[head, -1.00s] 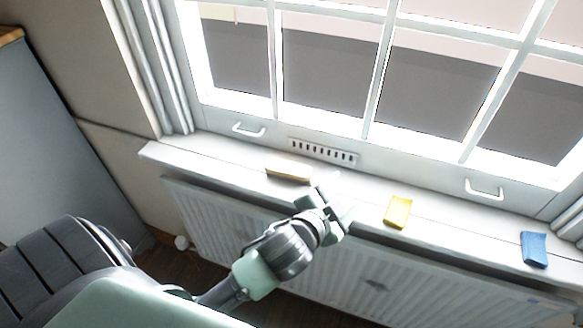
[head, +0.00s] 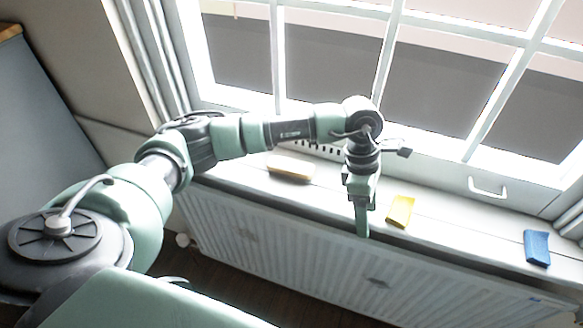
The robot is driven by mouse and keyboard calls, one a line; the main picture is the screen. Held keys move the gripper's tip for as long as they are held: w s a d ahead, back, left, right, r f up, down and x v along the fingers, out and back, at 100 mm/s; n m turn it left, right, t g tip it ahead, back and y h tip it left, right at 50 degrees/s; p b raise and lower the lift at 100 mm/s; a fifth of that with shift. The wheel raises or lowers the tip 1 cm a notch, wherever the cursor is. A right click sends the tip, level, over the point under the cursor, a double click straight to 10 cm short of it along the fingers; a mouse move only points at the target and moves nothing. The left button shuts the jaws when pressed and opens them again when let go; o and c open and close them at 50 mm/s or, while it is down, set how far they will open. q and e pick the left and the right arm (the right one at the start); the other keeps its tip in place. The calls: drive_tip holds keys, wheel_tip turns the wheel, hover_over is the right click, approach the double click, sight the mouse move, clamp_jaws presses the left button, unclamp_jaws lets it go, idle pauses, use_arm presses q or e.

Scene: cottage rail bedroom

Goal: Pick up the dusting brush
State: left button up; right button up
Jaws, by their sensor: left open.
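The dusting brush appears to be the long, pale block with a tan edge (head: 291,168) lying on the white windowsill, left of centre. Its bristles cannot be made out clearly. My left gripper (head: 362,222) points downward at the front edge of the sill, to the right of the brush and apart from it. It is open and holds nothing that I can see. One finger largely hides the other. My right gripper is not in view.
A yellow block (head: 400,211) lies on the sill just right of my left gripper. A blue block (head: 537,248) lies farther right. A white radiator (head: 290,255) stands below the sill. The window (head: 330,60) rises behind, with a white handle (head: 487,187).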

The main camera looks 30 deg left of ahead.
sight(291, 165)
use_arm(q)
drive_tip(key=w+a+y, duration=0.1)
drive_tip(key=a, duration=0.1)
drive_tip(key=a+r+y, duration=0.1)
drive_tip(key=a, duration=0.2)
drive_tip(key=w+a+y, duration=0.1)
drive_tip(key=a, duration=0.2)
drive_tip(key=shift+w+a+r, duration=0.15)
drive_tip(key=shift+w+a, duration=0.1)
drive_tip(key=shift+w, duration=0.05)
drive_tip(key=a+r+y, duration=0.1)
drive_tip(key=a, duration=0.2)
drive_tip(key=w+a+r+y, duration=0.1)
drive_tip(key=a+r+y, duration=0.1)
drive_tip(key=a, duration=0.2)
drive_tip(key=a+r+n+y, duration=0.1)
drive_tip(key=a+y, duration=0.1)
drive_tip(key=a, duration=0.2)
drive_tip(key=shift+w+a+r, duration=0.15)
drive_tip(key=shift+a+r, duration=0.05)
drive_tip(key=p+x, duration=0.3)
drive_tip(key=x, duration=0.4)
drive_tip(key=shift+w+a, duration=0.1)
drive_tip(key=shift+w, duration=0.05)
drive_tip(key=shift+f, duration=0.25)
drive_tip(key=shift+f, duration=0.2)
clamp_jaws()
drive_tip(key=shift+r, duration=0.1)
